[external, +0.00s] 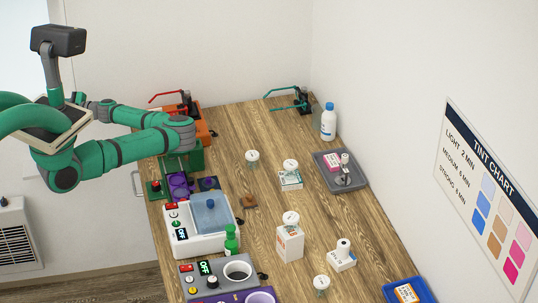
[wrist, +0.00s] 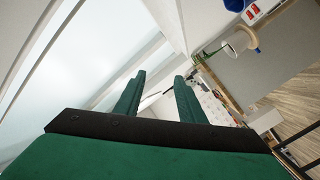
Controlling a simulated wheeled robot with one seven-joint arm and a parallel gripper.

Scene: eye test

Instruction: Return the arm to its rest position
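One link reaches right to a grey joint near the bench's left edge. In the wrist view my gripper (wrist: 159,82) has its two dark green fingers apart, with nothing between them. Past the fingers are a pale window and white wall, tilted in the picture. I cannot clearly make out the fingertips in the external view.
By the arm stand an orange box (external: 206,125) and a white bath unit with a blue lid (external: 209,211). A green bottle (external: 231,240), white cartons (external: 290,243), a grey tray (external: 354,181) and a white bottle (external: 328,122) are on the bench. A wall bounds the right.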

